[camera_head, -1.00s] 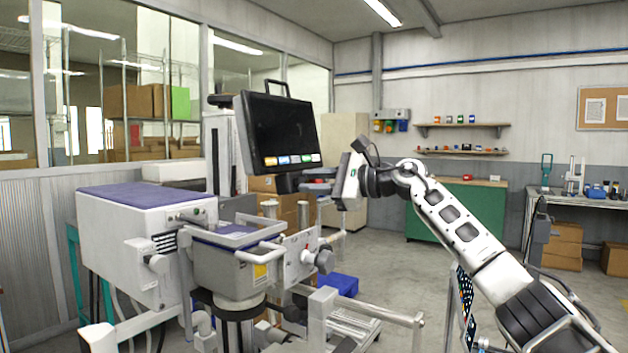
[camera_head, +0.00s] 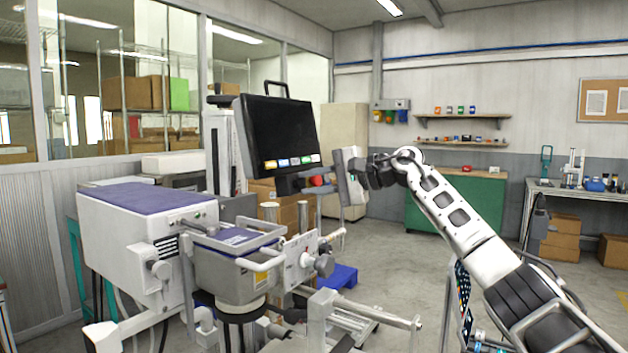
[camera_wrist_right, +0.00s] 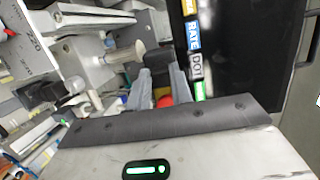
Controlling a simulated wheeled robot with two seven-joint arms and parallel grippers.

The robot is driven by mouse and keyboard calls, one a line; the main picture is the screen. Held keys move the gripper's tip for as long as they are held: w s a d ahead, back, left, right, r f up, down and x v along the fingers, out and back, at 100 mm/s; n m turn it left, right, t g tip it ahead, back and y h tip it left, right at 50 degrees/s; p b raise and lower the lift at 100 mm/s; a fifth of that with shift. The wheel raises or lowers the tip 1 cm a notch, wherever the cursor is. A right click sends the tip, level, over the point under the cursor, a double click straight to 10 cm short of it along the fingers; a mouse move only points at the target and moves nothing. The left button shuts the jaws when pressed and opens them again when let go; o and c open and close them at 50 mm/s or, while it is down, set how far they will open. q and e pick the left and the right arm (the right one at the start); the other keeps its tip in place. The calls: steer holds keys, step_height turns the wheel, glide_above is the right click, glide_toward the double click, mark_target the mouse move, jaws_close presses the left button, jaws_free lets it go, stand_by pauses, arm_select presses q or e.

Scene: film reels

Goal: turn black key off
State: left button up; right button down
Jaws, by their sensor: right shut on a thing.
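My right gripper (camera_head: 306,181) is at the lower right of the black monitor (camera_head: 280,132), beside the dark box under it. In the right wrist view its two grey fingers (camera_wrist_right: 163,75) close around a dark piece, which appears to be the black key (camera_wrist_right: 157,62). The key's outline and angle are hard to tell. A red round part (camera_head: 317,181) shows between the fingers, nearer the palm; it also shows in the wrist view (camera_wrist_right: 165,101). My left gripper is not in view.
The monitor's lower edge carries coloured labels (camera_head: 292,161). Below stands a grey machine with a tubular handle (camera_head: 262,254) and a panel with a knob (camera_head: 323,264). A purple-topped white housing (camera_head: 140,230) is at left. Open floor lies toward the green cabinet (camera_head: 483,205).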

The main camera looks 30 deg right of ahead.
stand_by(0.5)
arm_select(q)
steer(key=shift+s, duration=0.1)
arm_select(e)
steer(key=c, duration=1.5)
jaws_free()
